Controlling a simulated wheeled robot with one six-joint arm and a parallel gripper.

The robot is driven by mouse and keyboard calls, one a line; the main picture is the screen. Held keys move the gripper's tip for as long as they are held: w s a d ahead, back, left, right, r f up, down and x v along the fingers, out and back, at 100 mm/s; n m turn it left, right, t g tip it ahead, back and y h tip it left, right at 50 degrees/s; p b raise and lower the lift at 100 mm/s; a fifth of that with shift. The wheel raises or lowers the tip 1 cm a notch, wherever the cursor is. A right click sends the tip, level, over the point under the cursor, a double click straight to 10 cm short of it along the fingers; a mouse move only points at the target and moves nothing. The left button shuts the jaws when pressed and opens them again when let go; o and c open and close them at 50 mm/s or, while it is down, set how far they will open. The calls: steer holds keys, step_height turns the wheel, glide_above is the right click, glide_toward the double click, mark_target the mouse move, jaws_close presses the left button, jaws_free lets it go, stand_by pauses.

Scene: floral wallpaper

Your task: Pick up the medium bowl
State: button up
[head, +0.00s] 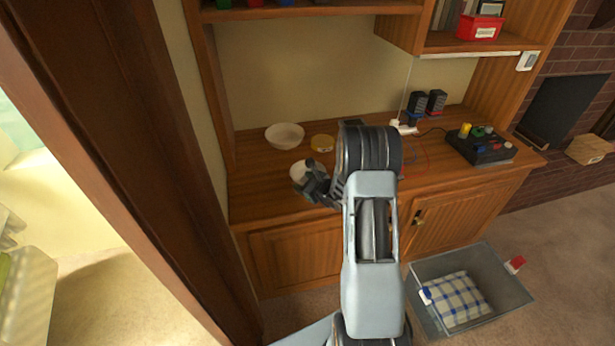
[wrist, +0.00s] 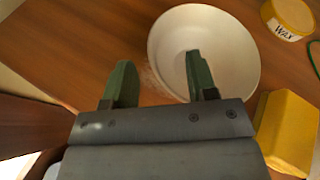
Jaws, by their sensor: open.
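The right finger overlaps the bowl's inside; the left finger is outside the rim, over bare wood. The bowl's left rim lies between them. Nothing is held, and I cannot tell the fingers' height above the rim.
A yellow wax tin (head: 322,142) stands right of the cream bowl. A yellow block (wrist: 286,132) lies right of my gripper in the wrist view. A black device with colored knobs (head: 480,145) stands at the counter's right. A grey bin (head: 508,292) stands on the floor.

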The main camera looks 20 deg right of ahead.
steer(key=shift+x, duration=0.8)
jaws_close()
